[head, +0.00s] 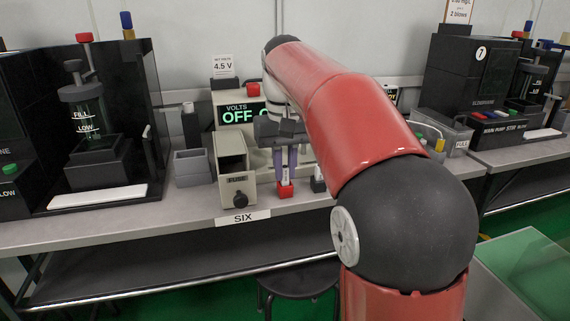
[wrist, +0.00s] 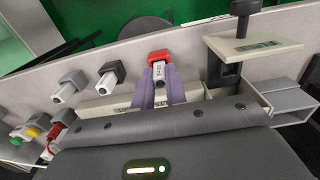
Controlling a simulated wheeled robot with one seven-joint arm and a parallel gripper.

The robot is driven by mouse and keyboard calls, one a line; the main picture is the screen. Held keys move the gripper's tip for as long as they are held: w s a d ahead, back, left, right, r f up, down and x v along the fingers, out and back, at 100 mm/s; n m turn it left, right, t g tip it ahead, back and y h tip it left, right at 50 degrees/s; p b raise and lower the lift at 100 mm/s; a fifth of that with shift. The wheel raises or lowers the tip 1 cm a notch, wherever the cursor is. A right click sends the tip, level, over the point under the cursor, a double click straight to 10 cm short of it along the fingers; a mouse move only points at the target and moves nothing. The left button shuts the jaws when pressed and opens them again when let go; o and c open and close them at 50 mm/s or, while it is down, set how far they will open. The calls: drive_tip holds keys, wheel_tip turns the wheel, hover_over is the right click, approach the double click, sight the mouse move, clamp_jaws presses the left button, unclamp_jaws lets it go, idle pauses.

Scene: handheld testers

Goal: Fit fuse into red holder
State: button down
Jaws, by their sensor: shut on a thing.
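The red holder (head: 285,189) stands on the bench near its front edge, right of the SIX box; it also shows at top centre in the wrist view (wrist: 159,56). The fuse (wrist: 159,74) is a pale, narrow piece with dark print. My gripper (head: 287,174) is right above the red holder, and its purple fingers (wrist: 157,84) are shut on the fuse from both sides. The fuse's far end meets the red holder, and it looks in line with it. How deep it sits in the holder is hidden.
A dark holder (head: 319,185) stands close to the right of the red one. The beige SIX box (head: 232,171) stands close on the left, with a grey open bin (head: 192,167) beyond it. A voltage display (head: 240,115) is behind. A black stool (head: 298,276) is below the bench.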

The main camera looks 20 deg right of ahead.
sight(285, 167)
drive_tip(key=shift+f, duration=0.35)
drive_tip(key=c, duration=1.3)
unclamp_jaws()
drive_tip(key=shift+c, duration=0.2)
wheel_tip(285, 167, up, 8)
drive_tip(key=shift+f+p, duration=0.1)
drive_tip(key=shift+p, duration=0.85)
drive_tip(key=s+f+t, duration=0.5)
drive_tip(key=s+f, duration=1.3)
drive_tip(key=s, duration=0.4)
drive_tip(key=shift+t, duration=0.3)
